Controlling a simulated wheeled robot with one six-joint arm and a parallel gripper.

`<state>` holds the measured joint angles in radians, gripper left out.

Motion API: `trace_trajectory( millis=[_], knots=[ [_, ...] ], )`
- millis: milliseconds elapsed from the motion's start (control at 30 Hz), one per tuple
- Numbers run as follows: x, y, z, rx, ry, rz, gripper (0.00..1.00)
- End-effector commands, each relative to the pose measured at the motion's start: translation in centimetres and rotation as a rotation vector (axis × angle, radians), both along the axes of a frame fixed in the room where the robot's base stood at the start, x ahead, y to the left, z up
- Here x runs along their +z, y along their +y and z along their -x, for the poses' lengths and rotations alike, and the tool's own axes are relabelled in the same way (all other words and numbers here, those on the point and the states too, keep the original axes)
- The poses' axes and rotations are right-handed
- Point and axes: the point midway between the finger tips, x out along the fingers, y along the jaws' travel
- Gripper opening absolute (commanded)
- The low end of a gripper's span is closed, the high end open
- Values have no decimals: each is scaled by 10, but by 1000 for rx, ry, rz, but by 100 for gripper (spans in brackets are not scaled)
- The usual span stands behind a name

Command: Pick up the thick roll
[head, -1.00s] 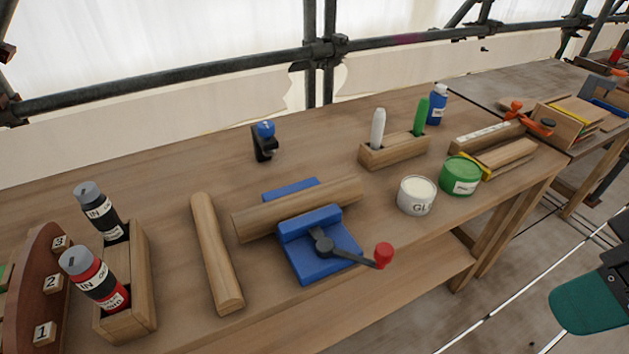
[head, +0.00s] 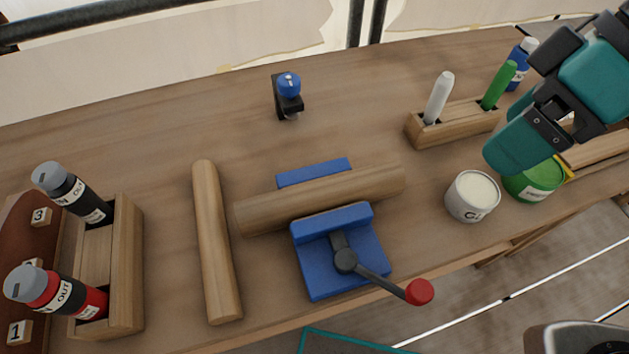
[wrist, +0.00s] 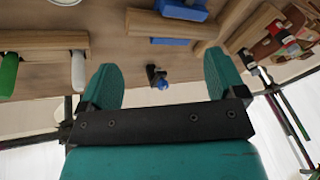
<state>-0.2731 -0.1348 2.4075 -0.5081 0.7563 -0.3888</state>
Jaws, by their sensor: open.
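Two wooden rolls show in the head view. One roll (head: 217,240) lies loose on the bench at left, its length running front to back. The other roll (head: 320,198) lies crosswise in the blue vise (head: 340,260), between its two blue jaws. Which roll is thicker I cannot tell for sure. The vise roll also shows at the top of the wrist view (wrist: 160,24). My gripper (wrist: 161,62) is open and empty, its teal fingers apart. In the head view my arm covers the upper right, above the cans and apart from both rolls.
A wooden holder with black and red bottles (head: 125,265) stands left of the loose roll. A small blue-topped tool (head: 288,98) stands behind the vise. A marker rack (head: 450,127), a white can (head: 472,197) and a green can (head: 535,182) stand at right.

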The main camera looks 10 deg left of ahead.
Motion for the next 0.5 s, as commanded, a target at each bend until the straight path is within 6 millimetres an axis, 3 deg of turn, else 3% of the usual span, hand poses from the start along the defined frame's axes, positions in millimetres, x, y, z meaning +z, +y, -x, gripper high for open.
trace_trajectory(
  millis=[100, 233, 400, 500],
  knots=[
    [-17, 19, -40, 348, -69, -22, 89],
    [-35, 36, -74, 693, -147, -61, 89],
    [-53, 49, -99, 968, -217, -106, 89],
    [-62, 54, -102, 1030, -231, -118, 89]
  ],
)
